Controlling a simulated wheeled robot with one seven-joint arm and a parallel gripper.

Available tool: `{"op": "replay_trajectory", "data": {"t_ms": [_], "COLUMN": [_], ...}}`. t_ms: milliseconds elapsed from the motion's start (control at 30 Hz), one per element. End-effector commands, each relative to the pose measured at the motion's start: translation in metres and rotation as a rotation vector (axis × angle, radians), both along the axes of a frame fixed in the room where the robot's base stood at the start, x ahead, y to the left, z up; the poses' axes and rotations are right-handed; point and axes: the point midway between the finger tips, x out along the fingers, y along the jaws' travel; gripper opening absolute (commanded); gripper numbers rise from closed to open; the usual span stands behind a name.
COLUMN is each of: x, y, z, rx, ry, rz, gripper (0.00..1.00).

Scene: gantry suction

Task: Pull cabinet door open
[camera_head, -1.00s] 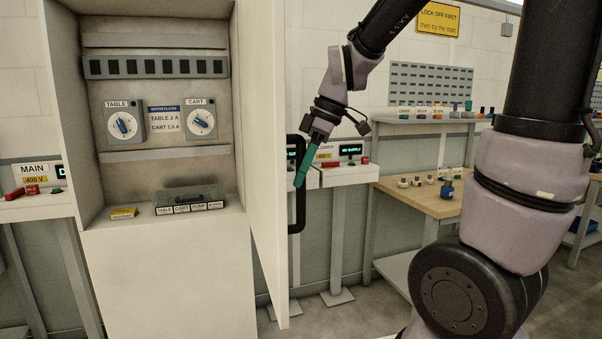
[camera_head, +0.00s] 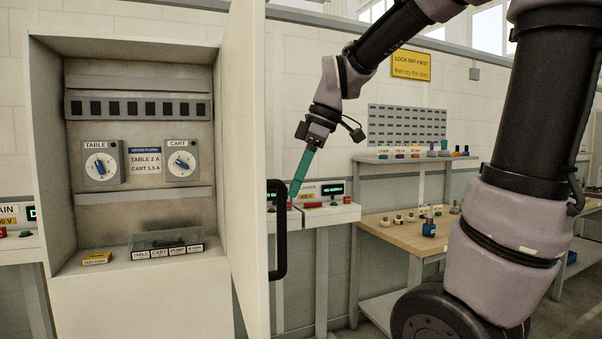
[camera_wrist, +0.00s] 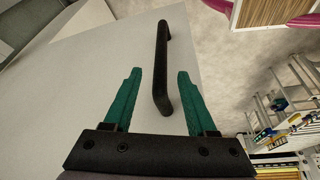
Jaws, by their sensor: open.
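The cabinet (camera_head: 135,310) stands open at the left in the head view. Its pale door (camera_head: 243,150) is swung out on the right side, seen almost edge-on. A black bar handle (camera_head: 280,228) is on the door's right face. My gripper (camera_head: 294,196) is open with green fingers, to the right of the handle's top and apart from it in the head view. In the wrist view, the handle (camera_wrist: 161,70) runs between the two open fingers (camera_wrist: 154,85), beyond and level with their tips, and nothing is clamped.
A wooden workbench (camera_head: 400,235) with small parts stands to the right. Floor shows between them.

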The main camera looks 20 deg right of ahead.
Motion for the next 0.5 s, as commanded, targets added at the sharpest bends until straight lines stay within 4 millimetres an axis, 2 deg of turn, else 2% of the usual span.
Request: {"op": "replay_trajectory", "data": {"t_ms": [100, 200, 500], "x": [-0.001, -0.002, -0.002], "y": [-0.006, -0.009, -0.01], "z": [0.015, 0.022, 0.024], "rx": [0.001, 0.0, -0.001], "ry": [-0.002, -0.001, 0.0], "rz": [0.001, 0.001, 0.0], "gripper": [0.57, 0.57, 0.57]}}
